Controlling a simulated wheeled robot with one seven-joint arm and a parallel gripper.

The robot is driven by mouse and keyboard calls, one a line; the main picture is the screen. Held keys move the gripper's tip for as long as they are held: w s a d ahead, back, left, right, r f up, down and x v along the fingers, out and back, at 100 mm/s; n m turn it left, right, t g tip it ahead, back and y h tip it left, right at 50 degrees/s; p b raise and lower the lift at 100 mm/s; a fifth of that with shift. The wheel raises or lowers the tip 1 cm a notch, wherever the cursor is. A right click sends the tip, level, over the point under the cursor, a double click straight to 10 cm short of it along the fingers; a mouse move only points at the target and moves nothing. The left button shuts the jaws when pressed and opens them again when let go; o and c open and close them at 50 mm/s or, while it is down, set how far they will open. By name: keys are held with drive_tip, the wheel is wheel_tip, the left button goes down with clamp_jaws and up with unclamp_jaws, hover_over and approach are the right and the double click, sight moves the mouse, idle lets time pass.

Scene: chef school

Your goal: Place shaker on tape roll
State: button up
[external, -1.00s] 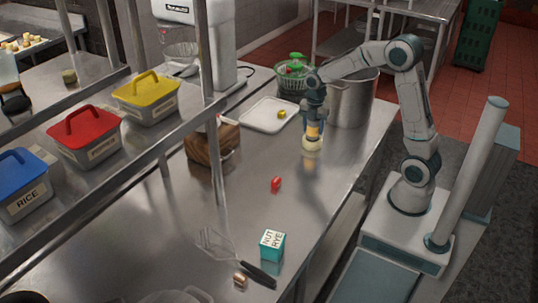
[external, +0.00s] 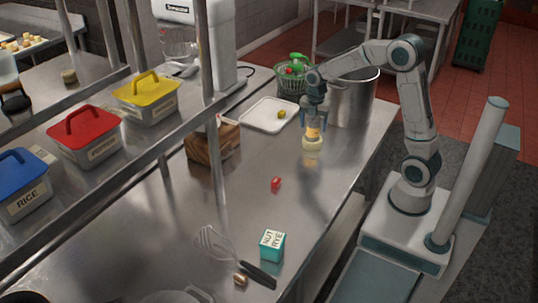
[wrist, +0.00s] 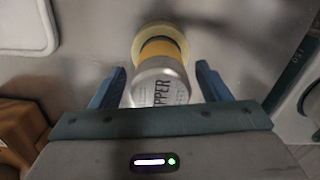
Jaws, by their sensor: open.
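The shaker (external: 314,131), with an orange band and a silver end lettered "PEPPER", stands upright on the pale yellow tape roll (external: 312,147) on the steel counter. In the wrist view the shaker (wrist: 161,80) shows end-on, with the tape roll (wrist: 150,34) beyond its far end. My gripper (external: 314,119) is just above and around the shaker's upper part. In the wrist view my gripper (wrist: 161,82) is open, with one blue finger on each side of the shaker and visible gaps between. The tape roll's middle is hidden by the shaker.
A large steel pot (external: 352,100) stands close behind on the right. A white tray (external: 256,120) lies to the left, and a brown block (external: 205,147) is further left. A small red item (external: 276,183) and a teal box (external: 272,245) lie nearer the front.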

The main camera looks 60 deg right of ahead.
wheel_tip(320, 180, up, 10)
drive_tip(key=shift+f, duration=0.15)
drive_tip(key=shift+r, duration=0.25)
drive_tip(key=shift+s+a+r, duration=0.15)
drive_tip(key=shift+s+r, duration=0.05)
drive_tip(key=shift+s, duration=0.05)
drive_tip(key=s+a+f+m+t, duration=0.1)
drive_tip(key=s+a+m, duration=0.2)
drive_tip(key=s+m, duration=0.7)
drive_tip(key=s+a+f+m+t, duration=0.2)
drive_tip(key=s+a+m, duration=0.2)
drive_tip(key=s+m, duration=0.6)
drive_tip(key=shift+f, duration=0.3)
drive_tip(key=shift+s, duration=0.1)
